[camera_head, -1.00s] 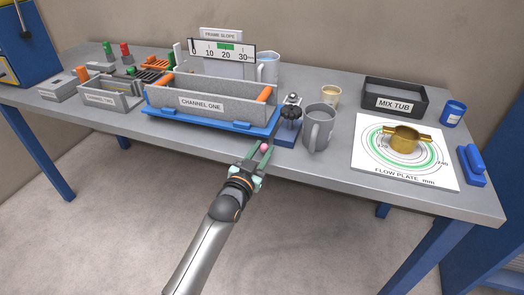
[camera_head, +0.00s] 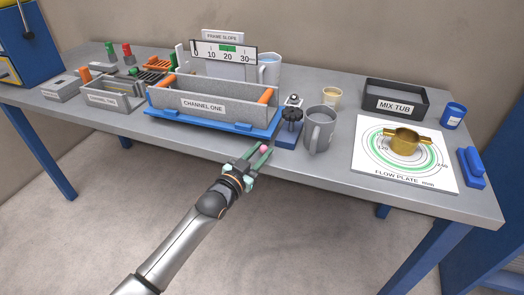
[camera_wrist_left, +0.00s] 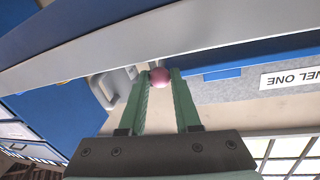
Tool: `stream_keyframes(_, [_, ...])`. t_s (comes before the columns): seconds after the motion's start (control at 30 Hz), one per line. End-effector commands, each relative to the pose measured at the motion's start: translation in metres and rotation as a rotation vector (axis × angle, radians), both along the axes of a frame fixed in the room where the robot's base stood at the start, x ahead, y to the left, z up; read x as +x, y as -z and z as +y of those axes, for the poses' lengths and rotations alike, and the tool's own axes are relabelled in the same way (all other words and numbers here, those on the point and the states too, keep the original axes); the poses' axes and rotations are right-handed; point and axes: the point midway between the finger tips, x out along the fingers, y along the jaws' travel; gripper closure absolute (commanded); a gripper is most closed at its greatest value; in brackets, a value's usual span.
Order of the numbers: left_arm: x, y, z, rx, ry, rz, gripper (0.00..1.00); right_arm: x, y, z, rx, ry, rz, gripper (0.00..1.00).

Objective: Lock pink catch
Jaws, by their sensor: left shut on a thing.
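The pink catch shows as a small pink ball (camera_head: 264,149) at the front edge of the table, just below the right end of the blue base under the CHANNEL ONE trough (camera_head: 240,110). My left gripper (camera_head: 264,152) is shut on it, with the ball between its two green fingertips. In the left wrist view the pink ball (camera_wrist_left: 159,76) sits between the finger ends. What the ball is fixed to is hidden. My right gripper is not in view.
A dark knob on a blue stand (camera_head: 291,120) and a grey mug (camera_head: 319,130) stand close to the right of the gripper. Further right are the flow plate (camera_head: 380,175) with a brass ring and the MIX TUB (camera_head: 392,108). The space in front of the table is clear.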

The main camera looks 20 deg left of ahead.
Motion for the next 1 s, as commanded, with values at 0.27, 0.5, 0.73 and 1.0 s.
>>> stream_keyframes(0.27, [0.0001, -0.0004, 0.0016, -0.002, 0.017, 0.000, 1.00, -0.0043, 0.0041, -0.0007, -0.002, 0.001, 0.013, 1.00])
stream_keyframes(0.5, [0.0001, -0.0004, 0.0017, -0.002, 0.016, 0.001, 0.60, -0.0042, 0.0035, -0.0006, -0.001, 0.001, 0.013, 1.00])
stream_keyframes(0.73, [-0.0001, -0.0003, 0.0015, -0.002, 0.016, 0.001, 0.39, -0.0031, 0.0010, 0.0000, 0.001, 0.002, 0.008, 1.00])
stream_keyframes(1.0, [-0.0026, 0.0001, 0.0022, -0.002, 0.016, 0.002, 0.39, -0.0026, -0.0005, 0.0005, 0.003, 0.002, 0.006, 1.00])
